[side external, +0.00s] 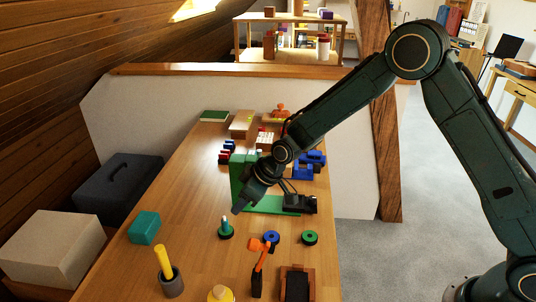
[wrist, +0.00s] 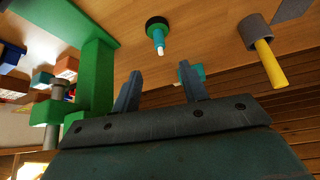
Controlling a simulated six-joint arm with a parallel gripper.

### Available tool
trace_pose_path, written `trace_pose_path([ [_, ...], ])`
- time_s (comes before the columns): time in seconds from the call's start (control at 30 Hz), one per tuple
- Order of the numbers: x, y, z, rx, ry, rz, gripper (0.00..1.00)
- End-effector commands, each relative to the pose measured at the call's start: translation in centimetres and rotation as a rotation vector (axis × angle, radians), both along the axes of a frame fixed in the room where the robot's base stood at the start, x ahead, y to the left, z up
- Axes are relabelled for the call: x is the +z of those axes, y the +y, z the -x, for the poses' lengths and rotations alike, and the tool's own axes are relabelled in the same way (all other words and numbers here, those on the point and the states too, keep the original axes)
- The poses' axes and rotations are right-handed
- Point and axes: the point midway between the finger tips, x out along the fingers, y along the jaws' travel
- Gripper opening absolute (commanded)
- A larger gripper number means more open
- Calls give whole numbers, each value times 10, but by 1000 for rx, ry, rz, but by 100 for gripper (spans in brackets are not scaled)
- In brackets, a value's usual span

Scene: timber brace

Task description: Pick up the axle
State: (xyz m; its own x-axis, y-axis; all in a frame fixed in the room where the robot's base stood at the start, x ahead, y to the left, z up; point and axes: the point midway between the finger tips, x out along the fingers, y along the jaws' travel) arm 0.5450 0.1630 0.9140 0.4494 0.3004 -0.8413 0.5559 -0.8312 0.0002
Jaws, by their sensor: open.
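The axle (side external: 226,224) looks like a short teal pin with a pale tip, standing upright on a dark round base on the wooden table. It also shows in the wrist view (wrist: 158,39), at the top, beyond my fingertips and roughly between their lines. My gripper (side external: 239,209) is above the table, just up and right of the axle in the side view. In the wrist view my gripper (wrist: 160,72) has its two fingers apart with nothing between them. It does not touch the axle.
A green stand (side external: 238,178) is close behind my gripper. A teal block (side external: 146,228), a grey cup (side external: 172,286) with a yellow rod (side external: 162,258), a blue ring (side external: 271,237), a green ring (side external: 309,238) and an orange-headed tool (side external: 260,262) surround the axle. Bare table lies left of it.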

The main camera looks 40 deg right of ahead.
Motion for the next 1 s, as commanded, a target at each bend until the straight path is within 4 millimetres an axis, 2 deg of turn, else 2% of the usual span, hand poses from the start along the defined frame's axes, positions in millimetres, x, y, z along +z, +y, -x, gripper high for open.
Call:
trace_pose_path([
  [0.5,-50,18,-26,1,1,0,44],
  [1.0,-60,21,-31,0,1,1,44],
])
